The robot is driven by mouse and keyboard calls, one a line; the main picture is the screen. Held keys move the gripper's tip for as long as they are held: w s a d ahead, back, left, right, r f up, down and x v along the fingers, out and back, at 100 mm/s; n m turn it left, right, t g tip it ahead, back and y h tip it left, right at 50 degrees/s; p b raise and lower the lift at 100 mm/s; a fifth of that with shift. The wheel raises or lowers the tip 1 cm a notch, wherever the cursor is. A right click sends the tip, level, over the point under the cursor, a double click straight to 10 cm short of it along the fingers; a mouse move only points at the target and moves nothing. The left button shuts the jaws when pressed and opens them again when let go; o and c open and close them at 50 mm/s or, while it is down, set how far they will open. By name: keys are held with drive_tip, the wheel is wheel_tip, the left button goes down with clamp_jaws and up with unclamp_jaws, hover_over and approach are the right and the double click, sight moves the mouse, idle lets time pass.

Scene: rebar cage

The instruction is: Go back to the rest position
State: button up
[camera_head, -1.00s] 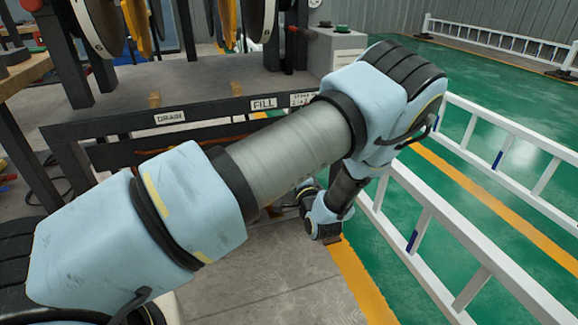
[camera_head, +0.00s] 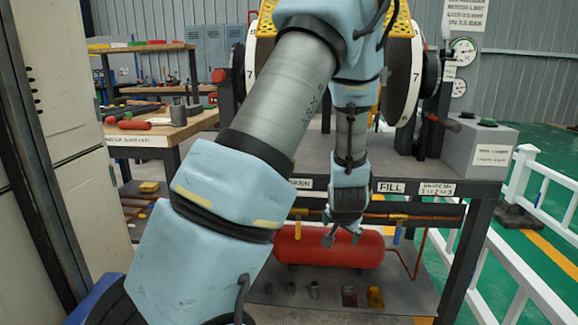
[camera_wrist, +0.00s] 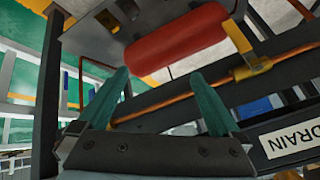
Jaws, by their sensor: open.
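My gripper (camera_head: 341,237) hangs from my bent arm in front of the workbench's front edge, with its fingers pointing down. In the wrist view my gripper (camera_wrist: 160,78) shows two green fingers spread apart with nothing between them. It is open and empty. A red tank (camera_head: 300,247) lies on the bench's lower shelf behind the fingers. The red tank (camera_wrist: 180,42) also shows beyond the fingertips in the wrist view. My forearm hides part of the bench and the wheel behind it.
The workbench (camera_head: 385,165) carries FILL and gauge labels and a grey control box (camera_head: 480,148). A copper pipe with a yellow valve (camera_head: 392,217) runs below its edge. A tall cabinet (camera_head: 60,110) stands close on the left. White railings (camera_head: 515,270) border the green floor on the right.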

drive_tip(key=s+a+r+n+g+y, duration=0.1)
drive_tip(key=s+a+r+n+g, duration=0.3)
drive_tip(key=s+a, duration=0.55)
drive_tip(key=s+a+r+n+g, duration=0.25)
drive_tip(key=s+a+r, duration=0.4)
drive_tip(key=a, duration=0.55)
wheel_tip(320, 180, up, 21)
drive_tip(key=p, duration=2.2)
drive_tip(key=shift+d+t, duration=0.3)
drive_tip(key=shift+t, duration=0.05)
drive_tip(key=shift+f, duration=0.1)
